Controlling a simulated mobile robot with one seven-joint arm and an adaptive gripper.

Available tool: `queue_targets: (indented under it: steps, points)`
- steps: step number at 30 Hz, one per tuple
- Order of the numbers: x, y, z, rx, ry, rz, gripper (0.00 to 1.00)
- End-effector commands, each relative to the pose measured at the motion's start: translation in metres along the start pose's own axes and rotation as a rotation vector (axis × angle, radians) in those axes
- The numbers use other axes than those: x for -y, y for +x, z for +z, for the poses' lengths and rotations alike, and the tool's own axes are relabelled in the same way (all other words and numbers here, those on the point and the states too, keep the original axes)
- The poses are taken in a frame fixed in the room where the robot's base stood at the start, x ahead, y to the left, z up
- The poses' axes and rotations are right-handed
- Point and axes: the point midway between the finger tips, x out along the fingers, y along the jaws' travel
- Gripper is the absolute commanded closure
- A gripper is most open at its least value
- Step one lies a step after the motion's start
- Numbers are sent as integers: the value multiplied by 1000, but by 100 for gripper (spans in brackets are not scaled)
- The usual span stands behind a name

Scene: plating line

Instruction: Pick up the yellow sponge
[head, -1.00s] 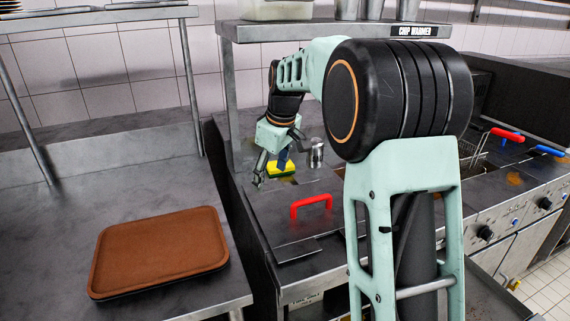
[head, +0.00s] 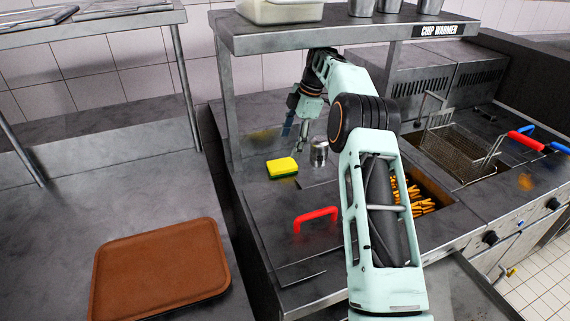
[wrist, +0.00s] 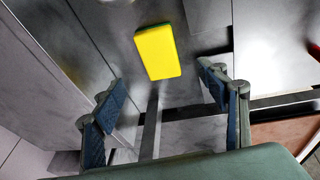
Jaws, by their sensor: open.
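The yellow sponge (head: 282,167) with a green underside lies on the steel counter under the chip warmer shelf. It also shows in the wrist view (wrist: 158,52), beyond the fingertips and roughly between them. My gripper (wrist: 160,92) is open with its two blue-padded fingers spread wide and nothing between them. In the head view my gripper (head: 294,138) is above and behind the sponge, apart from it, and partly hidden by my own arm.
A steel cup (head: 319,153) stands right of the sponge. A red handle (head: 316,216) rises from a lid in front. The chip warmer shelf (head: 340,32) overhangs the counter. A brown tray (head: 160,270) lies on the left table. A fryer basket (head: 458,150) stands at the right.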

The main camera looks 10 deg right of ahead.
Motion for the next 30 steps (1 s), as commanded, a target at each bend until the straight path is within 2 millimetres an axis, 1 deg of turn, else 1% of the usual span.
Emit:
queue_targets:
  steps: [1,4,6,11,14,18,21,24,30]
  points:
    - [1,10,0,-1,-1,-3,33]
    - [1,26,0,-1,1,-3,33]
    - [0,35,0,0,1,-1,33]
    - [0,45,0,1,1,0,33]
    - [1,57,1,0,2,-4,33]
    - [1,79,2,1,3,-2,33]
    - [1,90,2,1,3,-1,33]
    - [0,94,2,1,2,1,33]
    - [0,95,3,1,2,1,33]
